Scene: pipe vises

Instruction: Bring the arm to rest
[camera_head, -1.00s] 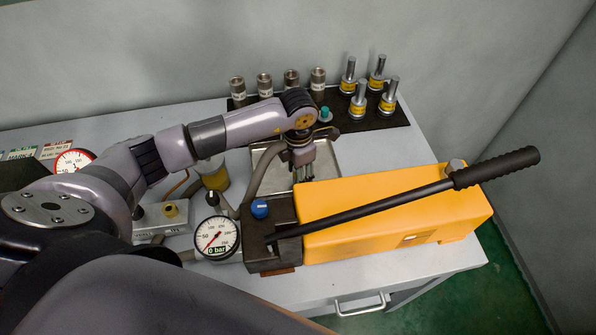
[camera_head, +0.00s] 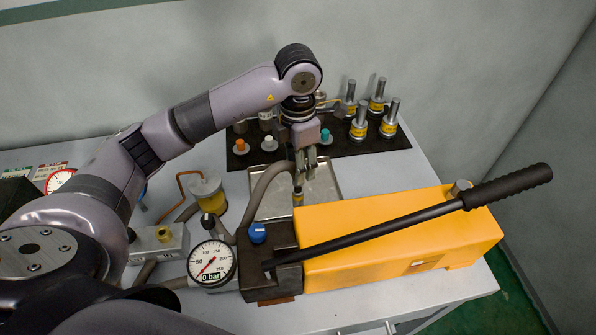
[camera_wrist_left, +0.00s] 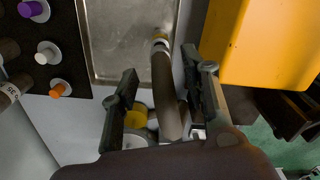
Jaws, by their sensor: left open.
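My left arm comes in from the left in the head view. Its gripper (camera_head: 306,166) points down above the metal tray (camera_head: 325,205), open and empty. In the left wrist view, the two fingers (camera_wrist_left: 163,82) are spread wide apart. The dark hose (camera_wrist_left: 166,95) shows between and below them, its brass-ringed end over the tray (camera_wrist_left: 105,72). In the head view, that hose end (camera_head: 298,193) stands just under the gripper. Whether a finger touches it cannot be told. My right gripper is not in view.
A yellow hand pump (camera_head: 400,235) with a long black lever (camera_head: 370,222) stands to the right. A pressure gauge (camera_head: 212,263) is at the front. Several metal fittings (camera_head: 360,122) and coloured plugs stand on a black mat (camera_head: 385,143) at the back.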

